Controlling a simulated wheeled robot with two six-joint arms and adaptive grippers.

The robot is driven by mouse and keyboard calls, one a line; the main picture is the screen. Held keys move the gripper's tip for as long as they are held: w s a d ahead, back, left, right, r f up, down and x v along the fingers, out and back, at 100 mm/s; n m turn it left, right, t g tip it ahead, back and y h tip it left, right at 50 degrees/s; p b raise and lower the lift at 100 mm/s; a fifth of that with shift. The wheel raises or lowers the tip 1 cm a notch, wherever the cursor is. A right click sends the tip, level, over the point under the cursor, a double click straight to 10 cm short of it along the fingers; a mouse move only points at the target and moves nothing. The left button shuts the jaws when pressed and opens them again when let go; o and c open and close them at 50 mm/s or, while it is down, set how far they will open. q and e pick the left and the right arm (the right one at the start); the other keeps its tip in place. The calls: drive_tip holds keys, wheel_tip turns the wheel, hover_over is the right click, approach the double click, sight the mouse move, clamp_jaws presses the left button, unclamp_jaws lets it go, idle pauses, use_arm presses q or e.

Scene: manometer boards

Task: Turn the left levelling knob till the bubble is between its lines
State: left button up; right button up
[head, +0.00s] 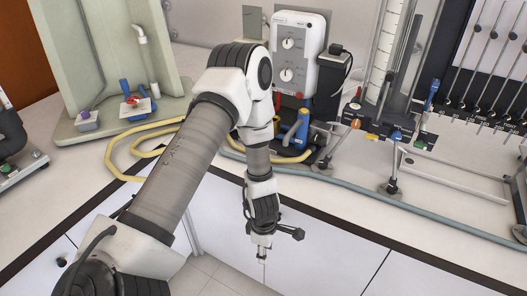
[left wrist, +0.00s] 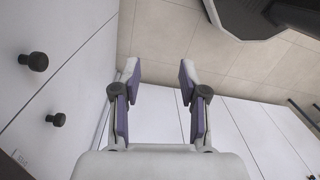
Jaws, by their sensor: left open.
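A manometer board with a tall white scale (head: 388,45) stands on the bench at the right. Its base carries small orange, green and blue fittings. Black feet or knobs show low on the stand, one at the left (head: 322,164) and one nearer the front (head: 391,187); I cannot tell which is the left levelling knob. The bubble and its lines are too small to make out. My left gripper (head: 262,252) hangs in front of the bench edge, apart from the board. In the left wrist view the gripper (left wrist: 159,80) is open and empty, with floor between its fingers.
A second board with several slanted tubes (head: 490,62) stands at the far right. A white control box (head: 297,50), a yellow hose (head: 120,160) and a grey-green hose (head: 440,232) are on the bench. White cabinet fronts (head: 330,255) with dark knobs (left wrist: 38,61) lie below.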

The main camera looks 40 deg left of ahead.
use_arm(q)
drive_tip(key=shift+s+f, duration=0.3)
drive_tip(key=shift+f, duration=0.1)
